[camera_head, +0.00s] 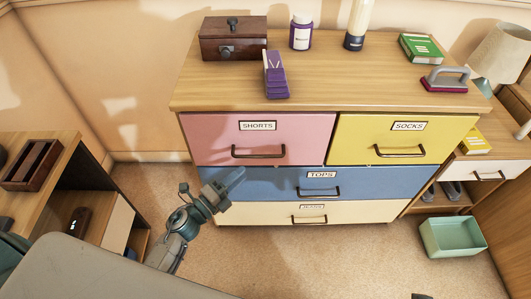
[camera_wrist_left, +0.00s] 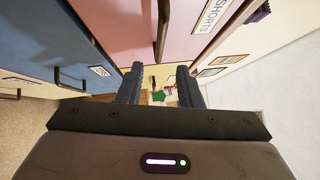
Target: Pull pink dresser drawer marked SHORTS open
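The pink drawer (camera_head: 207,136) marked SHORTS is the top left drawer of the dresser and is shut. Its dark bar handle (camera_head: 258,152) sits low on its front. In the left wrist view the pink front (camera_wrist_left: 122,22) and the handle (camera_wrist_left: 161,30) show at the top, the handle ahead of the gap between my fingers. My left gripper (camera_head: 232,182) is in front of the blue drawer, below and left of the pink handle. In the left wrist view its fingers (camera_wrist_left: 159,88) are apart with nothing held. Only a small dark shape at the bottom edge of the head view may be my right gripper.
The yellow SOCKS (camera_head: 455,135), blue TOPS (camera_head: 250,188) and cream (camera_head: 250,213) drawers are shut. A desk (camera_head: 40,205) is at left, a green bin (camera_head: 452,238) on the floor at right.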

